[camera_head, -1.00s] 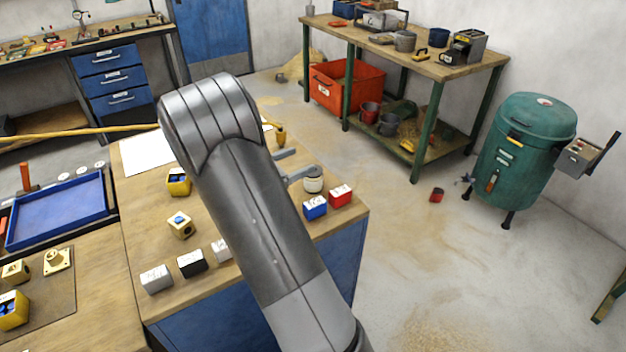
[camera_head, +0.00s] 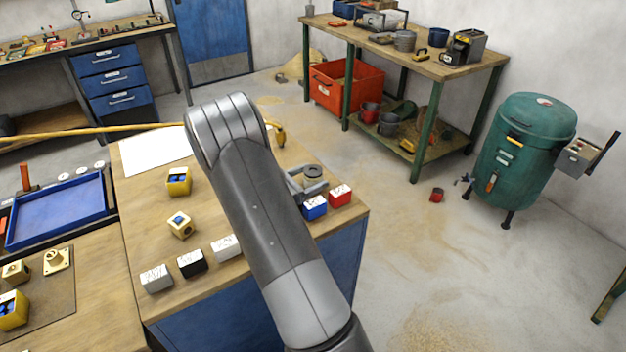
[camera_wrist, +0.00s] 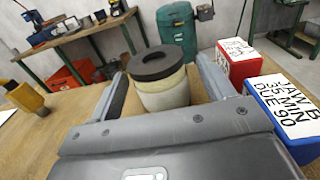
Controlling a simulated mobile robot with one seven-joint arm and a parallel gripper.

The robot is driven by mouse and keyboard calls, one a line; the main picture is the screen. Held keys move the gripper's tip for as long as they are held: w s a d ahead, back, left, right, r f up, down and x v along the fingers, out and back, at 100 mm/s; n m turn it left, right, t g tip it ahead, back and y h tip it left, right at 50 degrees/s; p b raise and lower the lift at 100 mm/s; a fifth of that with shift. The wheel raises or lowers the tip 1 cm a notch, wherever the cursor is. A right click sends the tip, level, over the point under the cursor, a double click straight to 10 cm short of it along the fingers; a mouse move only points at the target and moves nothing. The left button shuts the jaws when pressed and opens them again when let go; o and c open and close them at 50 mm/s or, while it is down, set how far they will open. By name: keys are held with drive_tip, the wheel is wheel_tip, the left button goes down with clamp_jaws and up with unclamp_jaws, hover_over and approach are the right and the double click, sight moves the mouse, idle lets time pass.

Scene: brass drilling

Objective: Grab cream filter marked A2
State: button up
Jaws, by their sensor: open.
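A cream cylindrical filter (camera_wrist: 163,92) with a dark ring-shaped top stands upright on the wooden bench. In the head view its dark top (camera_head: 313,172) shows near the bench's right side, with its body mostly hidden by my gripper. My gripper (camera_wrist: 164,84) is open in the wrist view, with one finger on each side of the filter. A gap shows on the left; the right finger looks close to it, and I cannot tell whether they touch. No A2 marking is readable.
A blue block (camera_wrist: 290,112) and a red block (camera_wrist: 238,60), both with white labelled tops, stand just right of the right finger. White and black blocks (camera_head: 191,263) line the bench front. Yellow boxes (camera_head: 179,181) stand further left.

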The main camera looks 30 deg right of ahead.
drive_tip(key=d, duration=0.2)
drive_tip(key=shift+d, duration=0.4)
drive_tip(key=shift+c, duration=0.2)
drive_tip(key=c, duration=1)
